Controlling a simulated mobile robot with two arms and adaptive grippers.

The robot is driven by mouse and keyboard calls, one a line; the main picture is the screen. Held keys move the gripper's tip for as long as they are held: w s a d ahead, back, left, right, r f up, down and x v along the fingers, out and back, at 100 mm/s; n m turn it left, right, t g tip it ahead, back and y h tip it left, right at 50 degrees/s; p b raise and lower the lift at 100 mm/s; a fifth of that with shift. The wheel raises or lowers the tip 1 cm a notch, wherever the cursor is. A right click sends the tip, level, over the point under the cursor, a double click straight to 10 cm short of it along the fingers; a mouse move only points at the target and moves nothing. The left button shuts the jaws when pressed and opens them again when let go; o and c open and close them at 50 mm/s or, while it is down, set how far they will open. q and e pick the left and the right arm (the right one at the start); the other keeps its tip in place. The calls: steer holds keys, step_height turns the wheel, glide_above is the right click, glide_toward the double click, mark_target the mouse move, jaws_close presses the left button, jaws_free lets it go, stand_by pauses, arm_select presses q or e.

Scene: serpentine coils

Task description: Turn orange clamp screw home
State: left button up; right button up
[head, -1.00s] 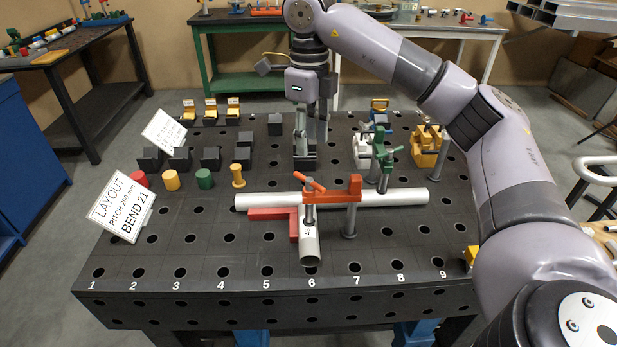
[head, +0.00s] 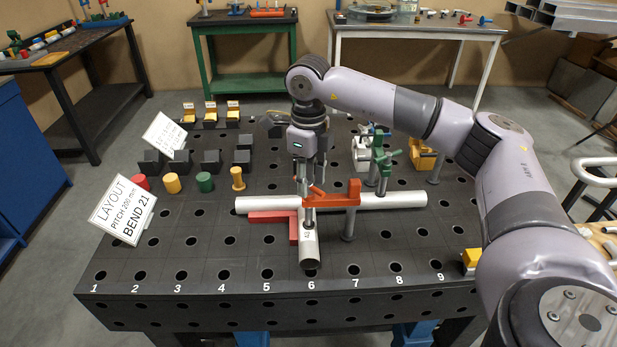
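The orange clamp (head: 340,199) stands on the perforated table, its arm reaching left over the silver pipes. Its screw (head: 309,216) is upright above the short pipe (head: 308,246), with an orange handle at the top. My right gripper (head: 307,188) points down from above, with its fingertips at the screw's handle. The fingers cover part of the handle, and I cannot tell whether they are closed on it. The long pipe (head: 405,200) runs crosswise behind the short one, beside a red square (head: 270,216). My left gripper is not in view.
A green clamp (head: 383,160) stands close on the right, with a white one (head: 361,150) and a yellow one (head: 422,155) behind it. Colored pegs (head: 204,182) and dark blocks stand left. A layout sign (head: 122,210) stands at the left edge.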

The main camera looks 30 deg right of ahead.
mark_target(309, 183)
jaws_close()
steer(key=shift+r, duration=0.15)
stand_by(1.4)
steer(key=shift+o, duration=0.9)
jaws_free()
step_height(309, 183, up, 12)
steer(key=shift+c, duration=0.5)
